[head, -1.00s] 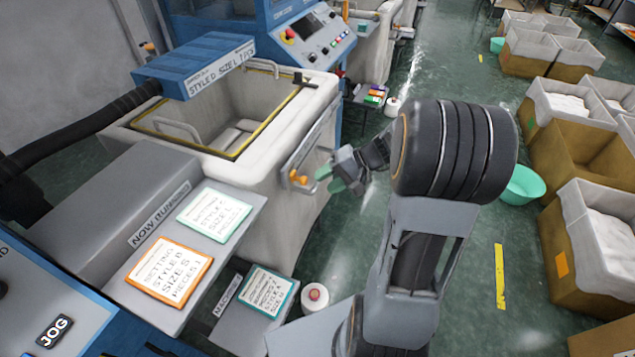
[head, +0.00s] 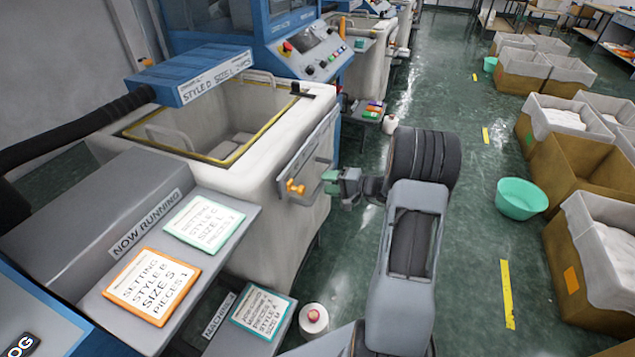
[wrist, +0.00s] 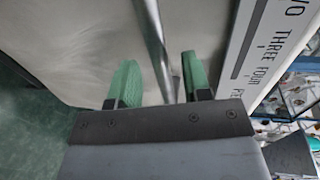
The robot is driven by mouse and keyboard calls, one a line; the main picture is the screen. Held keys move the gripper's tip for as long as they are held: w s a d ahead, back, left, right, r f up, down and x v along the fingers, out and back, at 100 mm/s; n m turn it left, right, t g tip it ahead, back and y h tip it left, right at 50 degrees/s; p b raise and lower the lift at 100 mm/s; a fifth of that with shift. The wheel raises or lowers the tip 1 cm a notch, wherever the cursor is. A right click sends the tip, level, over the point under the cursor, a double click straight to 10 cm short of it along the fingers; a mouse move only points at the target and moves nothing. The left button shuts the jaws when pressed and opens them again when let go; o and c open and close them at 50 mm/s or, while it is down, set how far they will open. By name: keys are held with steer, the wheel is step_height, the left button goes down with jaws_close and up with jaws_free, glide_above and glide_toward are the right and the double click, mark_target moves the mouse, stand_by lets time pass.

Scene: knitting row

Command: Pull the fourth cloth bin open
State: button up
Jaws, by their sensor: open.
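A large cream-white cloth bin (head: 250,190) with an open top stands beside the blue machine in the head view. Its right side carries a pale strip (head: 308,150) and an orange knob (head: 295,187). My gripper (head: 330,182) is at this side, its green fingertips close to the bin. In the wrist view my gripper (wrist: 160,82) is open, with a thin metal bar (wrist: 157,45) running between its two green fingers. The bin's pale wall (wrist: 80,35) lies behind. A strip (wrist: 265,50) reads THREE and FOUR. Contact between fingers and bar cannot be told.
A grey shelf with cards (head: 155,285) is at the near left. A white cone (head: 313,318) stands on the floor by it. A green basin (head: 520,198) and brown crates (head: 590,240) are at the right. Open floor (head: 470,260) lies between.

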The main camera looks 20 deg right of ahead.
steer(key=shift+x, duration=2.25)
jaws_close()
